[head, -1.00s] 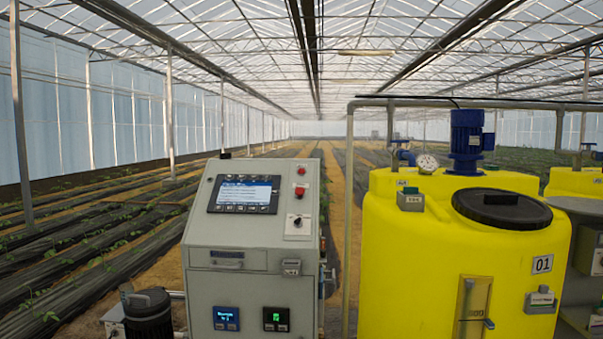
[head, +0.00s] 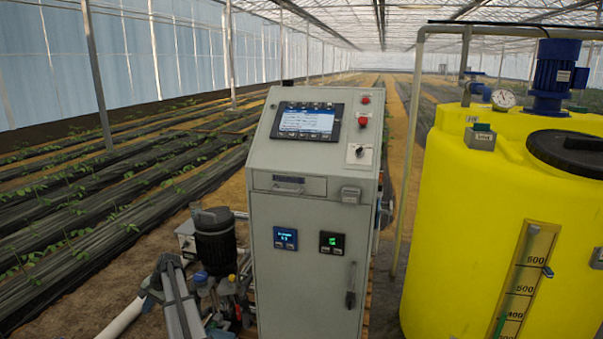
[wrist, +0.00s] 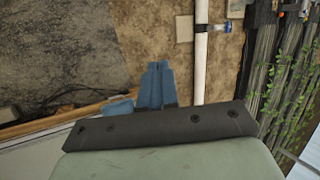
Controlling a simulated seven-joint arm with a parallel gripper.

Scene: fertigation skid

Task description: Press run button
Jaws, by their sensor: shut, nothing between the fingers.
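A grey control cabinet (head: 308,210) stands upright in the middle of the head view. Its sloped top panel carries a lit screen (head: 307,121) with small keys along its edges. Right of the screen are a small red button or lamp (head: 365,99), a larger red button (head: 362,120) and a dark switch (head: 360,150) on a white plate. Their labels are too small to read, so I cannot tell which is the run button. My gripper (wrist: 156,68) has its blue fingers together and empty in the wrist view, above bare ground. No cabinet button shows there.
A yellow tank (head: 460,200) stands right of the cabinet, with a grey pipe frame (head: 415,130) between them. A dark motor or pump (head: 215,240) is at the cabinet's lower left. A white pipe (wrist: 200,50) runs along the ground. Space before the panel looks clear.

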